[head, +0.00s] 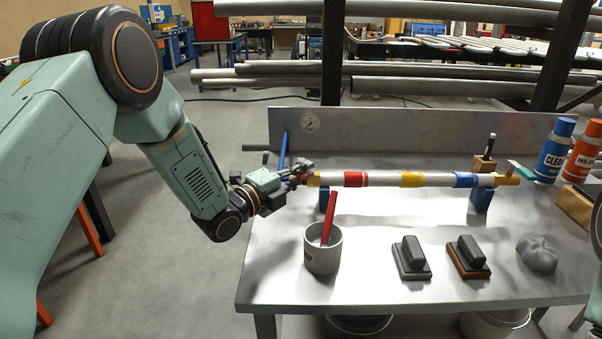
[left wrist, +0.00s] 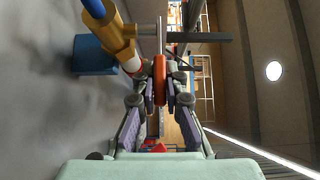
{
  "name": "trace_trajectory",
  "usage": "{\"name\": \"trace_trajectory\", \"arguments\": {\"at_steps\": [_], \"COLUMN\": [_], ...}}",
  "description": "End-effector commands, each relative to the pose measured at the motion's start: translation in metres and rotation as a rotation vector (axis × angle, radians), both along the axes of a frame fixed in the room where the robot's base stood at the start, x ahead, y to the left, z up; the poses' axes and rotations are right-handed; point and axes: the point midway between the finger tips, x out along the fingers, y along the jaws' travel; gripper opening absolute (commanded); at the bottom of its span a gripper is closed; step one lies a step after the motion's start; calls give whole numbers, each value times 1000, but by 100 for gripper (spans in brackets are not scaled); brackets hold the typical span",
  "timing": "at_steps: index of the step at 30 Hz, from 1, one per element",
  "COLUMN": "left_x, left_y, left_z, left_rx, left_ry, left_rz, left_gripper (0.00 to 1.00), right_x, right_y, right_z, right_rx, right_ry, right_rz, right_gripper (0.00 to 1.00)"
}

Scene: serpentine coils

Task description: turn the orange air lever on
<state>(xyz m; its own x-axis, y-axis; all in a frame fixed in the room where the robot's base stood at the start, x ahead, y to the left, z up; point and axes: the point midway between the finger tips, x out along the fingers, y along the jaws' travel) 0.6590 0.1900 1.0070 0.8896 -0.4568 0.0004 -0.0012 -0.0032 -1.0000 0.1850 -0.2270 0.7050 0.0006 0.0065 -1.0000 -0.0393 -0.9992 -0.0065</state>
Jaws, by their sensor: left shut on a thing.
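The orange air lever (left wrist: 160,80) stands between the fingers of my left gripper (left wrist: 160,92) in the left wrist view. The gripper is shut on it. In the head view my left gripper (head: 298,175) is at the left end of a banded pipe (head: 385,180), by its brass fitting (head: 314,180), and mostly hides the lever. The brass fitting (left wrist: 117,38) also shows in the left wrist view, with a blue hose (left wrist: 94,8) running from it. My right gripper is out of view.
The pipe rests on blue supports on a metal bench (head: 380,285). A pot (head: 322,250) with a red stick, two dark brushes (head: 411,258) (head: 468,257) and a grey rag (head: 537,254) stand in front. Blue (head: 555,150) and orange (head: 583,152) bottles stand right.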

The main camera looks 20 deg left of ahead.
Motion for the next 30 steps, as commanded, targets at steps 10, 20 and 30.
{"name": "trace_trajectory", "arguments": {"at_steps": [10,20,30], "left_x": [4,6,6], "left_y": [-11,-14,-12], "left_z": [0,1,1], "left_rx": [5,4,4], "left_ry": [-2,-2,-4], "left_rz": [160,315,366], "left_gripper": [0,0,0], "right_x": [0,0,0], "right_y": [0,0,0], "right_z": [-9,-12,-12], "right_rx": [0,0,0], "right_ry": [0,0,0], "right_rz": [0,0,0], "right_gripper": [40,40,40]}}
